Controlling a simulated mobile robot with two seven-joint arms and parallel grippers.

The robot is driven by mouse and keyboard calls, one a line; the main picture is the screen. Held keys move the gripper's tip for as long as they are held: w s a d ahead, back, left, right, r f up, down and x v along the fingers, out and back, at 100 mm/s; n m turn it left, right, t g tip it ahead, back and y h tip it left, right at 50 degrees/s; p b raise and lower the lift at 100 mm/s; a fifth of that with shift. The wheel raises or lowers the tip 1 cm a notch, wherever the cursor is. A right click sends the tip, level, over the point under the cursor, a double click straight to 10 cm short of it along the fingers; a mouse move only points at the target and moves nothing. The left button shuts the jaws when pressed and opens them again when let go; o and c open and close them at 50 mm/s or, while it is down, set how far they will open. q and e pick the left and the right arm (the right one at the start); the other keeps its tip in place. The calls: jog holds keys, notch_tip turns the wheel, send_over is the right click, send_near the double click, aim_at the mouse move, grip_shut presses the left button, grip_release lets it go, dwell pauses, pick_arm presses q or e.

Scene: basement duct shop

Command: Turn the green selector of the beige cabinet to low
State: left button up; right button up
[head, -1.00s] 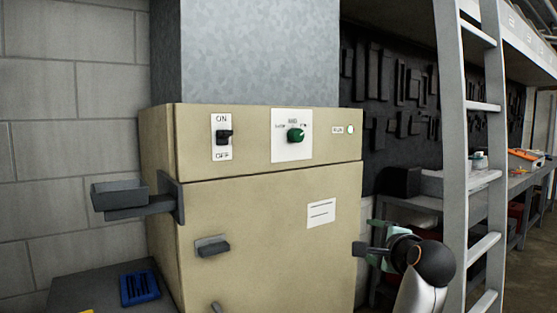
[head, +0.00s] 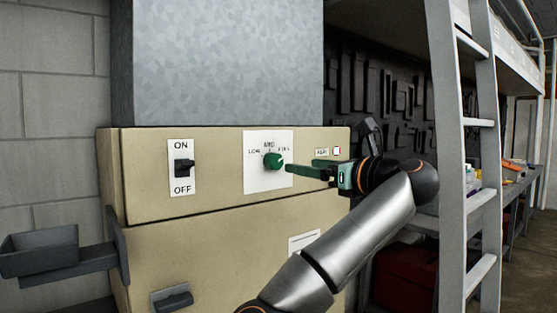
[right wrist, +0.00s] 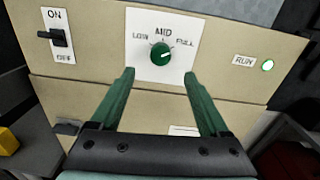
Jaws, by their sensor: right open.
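The green selector (head: 273,161) is a round knob on a white plate (head: 256,181) marked LOW, MID and FULL, on the upper front of the beige cabinet (head: 215,200). In the right wrist view the selector (right wrist: 162,53) has a pale mark on its upper right side, seemingly toward FULL. My right gripper (head: 295,170) is open, its green fingers close to the selector from the right in the head view. In the right wrist view its fingertips (right wrist: 158,74) stand apart just below the selector, with nothing between them. I cannot tell whether they touch it. My left gripper is not in view.
An ON/OFF switch (head: 183,168) is left of the selector, and a RUN lamp (right wrist: 267,66) is to its right. A ladder (head: 467,130) stands to the right.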

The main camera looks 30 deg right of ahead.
aim_at(277, 162)
jog(key=w, duration=0.3)
jog(key=w+p, duration=0.1)
jog(key=w, duration=0.5)
jog(key=shift+w+a+p, duration=0.25)
jog(key=shift+a+p, duration=0.1)
jog(key=shift+a, duration=0.05)
grip_shut()
